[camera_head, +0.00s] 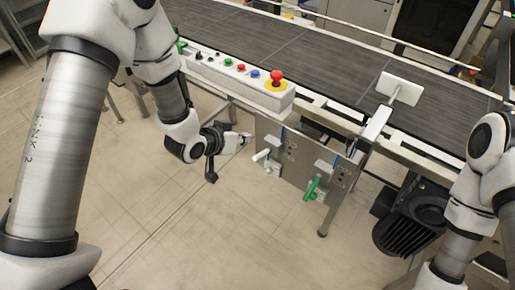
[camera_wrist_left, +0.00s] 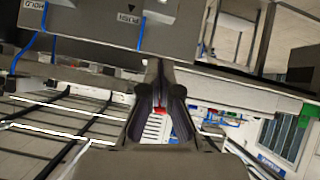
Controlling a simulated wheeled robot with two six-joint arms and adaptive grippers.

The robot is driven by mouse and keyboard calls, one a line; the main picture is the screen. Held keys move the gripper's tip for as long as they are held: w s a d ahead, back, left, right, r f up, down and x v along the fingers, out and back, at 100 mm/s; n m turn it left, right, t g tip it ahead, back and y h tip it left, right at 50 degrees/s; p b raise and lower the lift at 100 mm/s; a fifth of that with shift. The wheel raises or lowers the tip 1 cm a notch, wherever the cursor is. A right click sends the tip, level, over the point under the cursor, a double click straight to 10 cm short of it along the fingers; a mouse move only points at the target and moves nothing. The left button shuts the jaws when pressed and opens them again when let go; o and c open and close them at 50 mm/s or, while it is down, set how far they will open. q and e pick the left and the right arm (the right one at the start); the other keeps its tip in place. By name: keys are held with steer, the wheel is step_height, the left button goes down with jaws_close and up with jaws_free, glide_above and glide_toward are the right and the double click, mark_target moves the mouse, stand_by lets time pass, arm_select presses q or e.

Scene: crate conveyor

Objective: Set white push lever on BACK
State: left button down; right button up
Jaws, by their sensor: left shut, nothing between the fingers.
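The white push lever (camera_head: 262,155) sticks out from the left part of a grey panel below the conveyor edge in the head view. My left gripper (camera_head: 247,138) is shut and empty, just left of and slightly above this lever; I cannot tell whether they touch. In the left wrist view the shut fingers (camera_wrist_left: 160,105) fill the middle, and I cannot make out the white lever there. The lever's exact setting is too small to read. My right gripper is out of view.
A green lever (camera_head: 312,188) is right of the white one on the panel (camera_head: 292,158). Above is a button box (camera_head: 230,80) with a red emergency button (camera_head: 277,76). The conveyor belt (camera_head: 310,48) runs behind. A dark motor (camera_head: 410,220) stands right. The floor below is clear.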

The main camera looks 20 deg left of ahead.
arm_select(q)
steer(key=w+f, duration=0.1)
steer(key=f, duration=0.1)
steer(key=w+d+f+p, duration=0.1)
steer(key=f, duration=0.2)
steer(key=w+d+f, duration=0.1)
steer(key=w+f, duration=0.1)
steer(key=shift+d+f+p, duration=0.15)
steer(key=shift+p, duration=0.2)
steer(key=shift+s+f, duration=0.15)
steer(key=shift+f, duration=0.3)
